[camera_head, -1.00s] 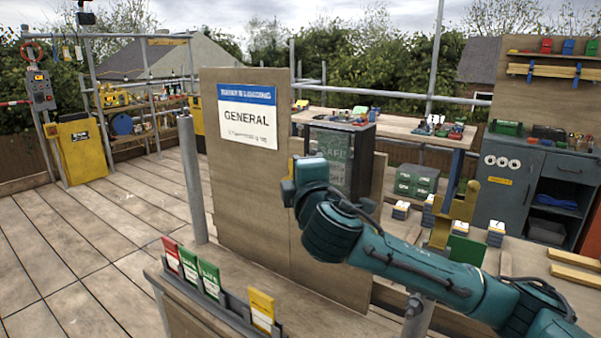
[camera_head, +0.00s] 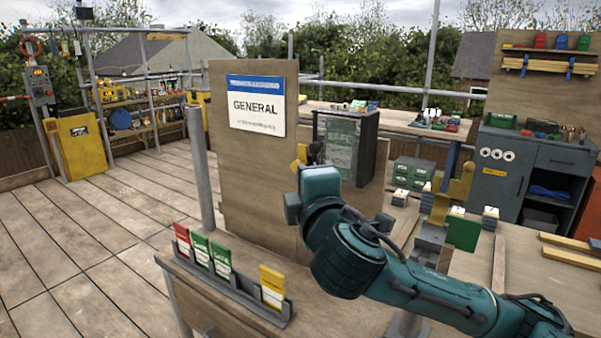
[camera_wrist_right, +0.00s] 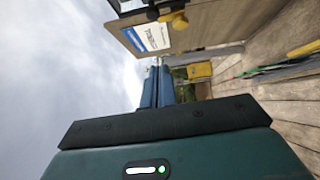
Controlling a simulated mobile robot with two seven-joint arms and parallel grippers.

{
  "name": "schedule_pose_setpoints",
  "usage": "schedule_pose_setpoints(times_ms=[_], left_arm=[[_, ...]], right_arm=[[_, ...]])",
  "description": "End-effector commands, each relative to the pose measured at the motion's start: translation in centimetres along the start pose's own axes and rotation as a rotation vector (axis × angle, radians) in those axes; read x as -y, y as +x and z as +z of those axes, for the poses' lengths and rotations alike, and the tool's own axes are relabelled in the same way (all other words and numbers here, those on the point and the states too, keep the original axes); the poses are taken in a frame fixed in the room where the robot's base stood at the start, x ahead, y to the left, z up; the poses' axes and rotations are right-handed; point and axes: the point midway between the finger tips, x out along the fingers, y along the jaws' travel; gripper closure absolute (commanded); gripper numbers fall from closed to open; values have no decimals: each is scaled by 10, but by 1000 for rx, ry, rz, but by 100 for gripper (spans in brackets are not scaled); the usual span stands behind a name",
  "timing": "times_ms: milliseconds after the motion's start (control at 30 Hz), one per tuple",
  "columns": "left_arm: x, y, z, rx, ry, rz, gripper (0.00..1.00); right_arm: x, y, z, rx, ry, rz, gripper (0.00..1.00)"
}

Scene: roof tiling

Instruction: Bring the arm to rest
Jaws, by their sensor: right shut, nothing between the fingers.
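My teal right arm (camera_head: 350,255) comes in from the right in the head view and rises at the wrist, in front of the wooden board. Its fingers cannot be made out there. In the right wrist view the right gripper (camera_wrist_right: 158,74) shows as two blue fingers close together, with nothing between them. They point past the board, with sky on the left and the deck on the right. My left gripper is in neither current view.
The wooden board (camera_head: 236,185) with a GENERAL sign (camera_head: 257,104) stands behind the arm. A rack of coloured cards (camera_head: 240,293) sits on the near bench. A dark safe cabinet (camera_head: 345,145) and a workbench (camera_head: 530,285) stand beyond. The deck (camera_head: 90,240) at left is clear.

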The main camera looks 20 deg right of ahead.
Motion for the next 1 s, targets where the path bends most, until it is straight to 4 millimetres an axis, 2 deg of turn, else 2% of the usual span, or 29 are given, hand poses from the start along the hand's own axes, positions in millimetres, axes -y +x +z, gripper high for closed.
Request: schedule_pose_setpoints(times_ms=[100,267,367,467,667,867,1000], left_arm=[[0,0,-1,-4,-6,0,100],[-1,0,-3,-9,-12,-1,100],[-1,-1,-6,-9,-11,-2,100],[-1,-4,-11,-7,-7,-5,100],[3,-10,-15,13,5,-19,100],[6,-14,-13,45,14,-31,100],[7,-18,-15,59,22,-39,100]], right_arm=[[0,-10,-1,0,1,-1,100],[2,-13,-2,-3,5,-6,100],[15,-12,-8,-29,36,-42,100],[46,-11,-21,-86,121,-124,100],[136,-27,-49,-192,423,-354,100],[224,-69,-59,-185,773,-566,100],[281,-114,-52,-108,1023,-681,100]])
